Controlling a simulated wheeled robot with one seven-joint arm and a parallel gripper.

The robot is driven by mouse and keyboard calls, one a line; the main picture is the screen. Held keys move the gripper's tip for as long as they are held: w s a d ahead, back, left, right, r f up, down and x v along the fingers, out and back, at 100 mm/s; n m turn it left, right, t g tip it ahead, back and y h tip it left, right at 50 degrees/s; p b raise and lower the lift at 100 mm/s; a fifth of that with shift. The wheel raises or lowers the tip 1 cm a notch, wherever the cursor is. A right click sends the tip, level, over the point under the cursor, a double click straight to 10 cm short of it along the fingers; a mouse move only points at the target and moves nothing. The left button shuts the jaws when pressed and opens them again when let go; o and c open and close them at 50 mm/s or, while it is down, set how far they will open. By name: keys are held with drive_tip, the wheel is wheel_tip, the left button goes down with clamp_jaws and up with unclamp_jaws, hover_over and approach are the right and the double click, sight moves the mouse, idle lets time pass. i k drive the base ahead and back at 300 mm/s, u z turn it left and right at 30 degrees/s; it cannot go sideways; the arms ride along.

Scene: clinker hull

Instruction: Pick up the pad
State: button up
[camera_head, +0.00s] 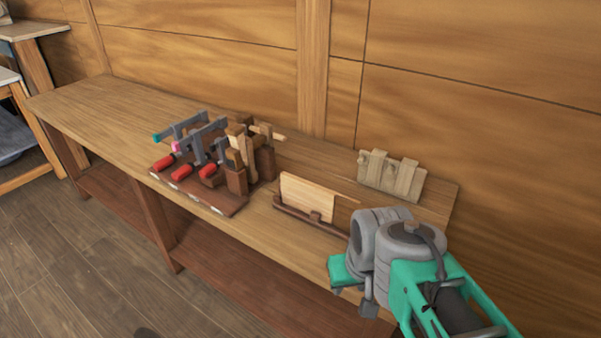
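A flat, light-coloured wooden piece (308,196), which may be the pad, stands upright in a low dark-brown holder (296,213) near the front edge of the bench. My grey and teal arm comes in from the lower right. Its end, my gripper (356,285), is at the bench's front edge, to the right of and below the holder, apart from the light piece. The fingers are mostly hidden by the arm's own links, so I cannot see whether they are open or shut.
A rack of clamps (199,169) with red handles and wooden tools stands left of the holder. A greyish notched wooden block (391,176) stands at the back right, near the panelled wall (480,130). The bench's left part (95,107) is clear.

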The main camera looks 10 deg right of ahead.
sight(404, 171)
drive_tip(key=u, duration=1.25)
drive_tip(key=i, duration=1)
